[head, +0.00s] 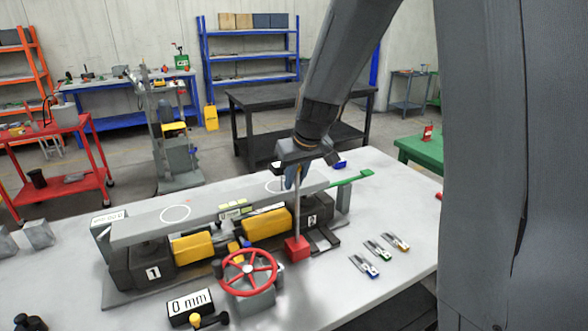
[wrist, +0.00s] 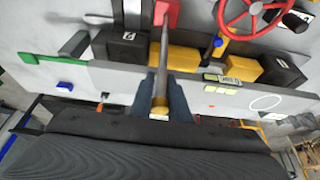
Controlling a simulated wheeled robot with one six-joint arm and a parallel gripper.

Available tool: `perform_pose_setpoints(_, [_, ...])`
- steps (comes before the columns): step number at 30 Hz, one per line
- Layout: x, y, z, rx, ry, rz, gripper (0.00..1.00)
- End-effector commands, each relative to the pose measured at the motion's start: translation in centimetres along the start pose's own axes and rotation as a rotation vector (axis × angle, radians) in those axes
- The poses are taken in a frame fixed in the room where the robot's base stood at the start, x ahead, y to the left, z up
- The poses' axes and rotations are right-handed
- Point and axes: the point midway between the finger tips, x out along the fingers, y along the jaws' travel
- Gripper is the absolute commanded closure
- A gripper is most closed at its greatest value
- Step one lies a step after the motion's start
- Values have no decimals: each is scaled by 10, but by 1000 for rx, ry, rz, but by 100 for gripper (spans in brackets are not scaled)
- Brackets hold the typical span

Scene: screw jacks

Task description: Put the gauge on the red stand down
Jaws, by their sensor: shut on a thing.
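The gauge's red block (head: 297,248) is at the foot of a thin grey post (head: 296,212), in front of the block marked 2. In the wrist view the red block (wrist: 168,13) is at the top edge and the post runs toward me. My gripper (head: 292,178) is shut on the upper part of this post, above the right end of the long grey beam. The gripper's bluish fingers (wrist: 160,100) flank the post in the wrist view. I cannot tell whether the red block touches the table. The gauge's dial face is not clear.
The long grey beam (head: 190,212) lies over the blocks marked 1 (head: 150,268) and 2 (head: 312,216). A red handwheel (head: 249,272) stands left of the red block. A "0 mm" display (head: 190,306) is at front left. Small coloured clips (head: 378,250) lie to the right.

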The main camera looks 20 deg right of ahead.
Motion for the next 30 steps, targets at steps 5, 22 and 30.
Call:
perform_pose_setpoints(5, [9,1,2,0,7,3,100])
perform_pose_setpoints(22, [13,0,6,1,1,1,66])
perform_pose_setpoints(30, [13,0,6,1,1,1,66])
